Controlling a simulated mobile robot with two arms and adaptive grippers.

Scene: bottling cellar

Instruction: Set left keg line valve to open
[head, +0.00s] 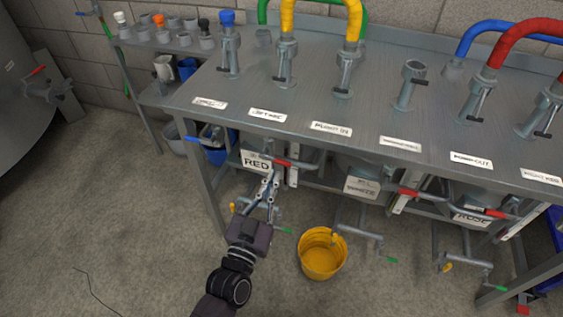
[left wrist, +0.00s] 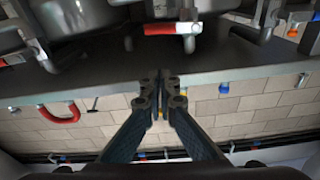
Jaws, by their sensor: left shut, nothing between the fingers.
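The second valve post from the left on the steel bench, the left keg line valve (head: 286,66), has a yellow hose on top and a small dark lever at its side. The label in front of it (head: 267,115) seems to read LEFT KEG. Whether the lever is set open or closed is too small to tell. My left gripper (head: 270,180) is shut and empty, below the bench's front edge beside the RED sign and a red-handled lever, well apart from the valve. In the left wrist view its fingers (left wrist: 160,92) are together. My right gripper is out of view.
The bench (head: 375,110) carries more posts with levers and yellow, red and blue hoses. Below its front edge are red-handled levers (head: 295,163) and signs RED (head: 257,162) and WHITE (head: 361,187). A yellow bucket (head: 322,262) stands on the floor. The floor at left is mostly clear.

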